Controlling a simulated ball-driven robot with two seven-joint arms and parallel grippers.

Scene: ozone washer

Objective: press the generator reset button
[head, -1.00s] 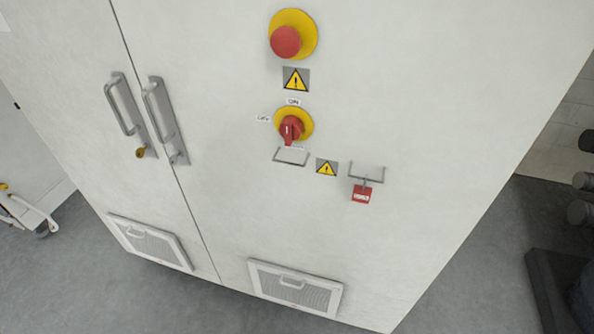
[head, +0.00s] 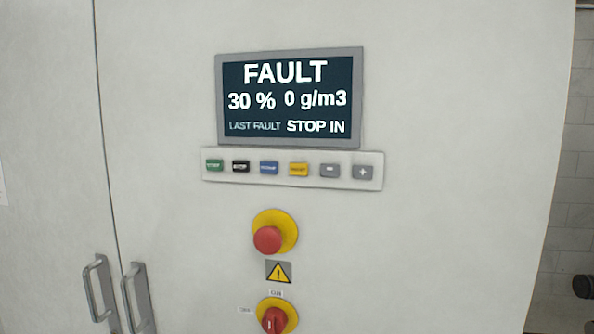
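The generator cabinet's display (head: 289,98) reads "FAULT", "30 %", "0 g/m3" and "LAST FAULT STOP IN". Below it a pale button strip (head: 203,178) carries a row of small buttons. From left to right they are green (head: 215,165), black (head: 241,166), blue (head: 269,168), yellow (head: 299,169), grey minus (head: 330,171) and grey plus (head: 362,172). The lettering on the coloured buttons is too small to read, so I cannot tell which is reset. Neither of my grippers is in view.
Below the strip are a red mushroom button (head: 267,240) on a yellow plate, a warning sign (head: 279,271) and a red rotary switch (head: 274,320). Two door handles (head: 102,288) (head: 138,298) stick out at lower left. Nothing stands before the strip.

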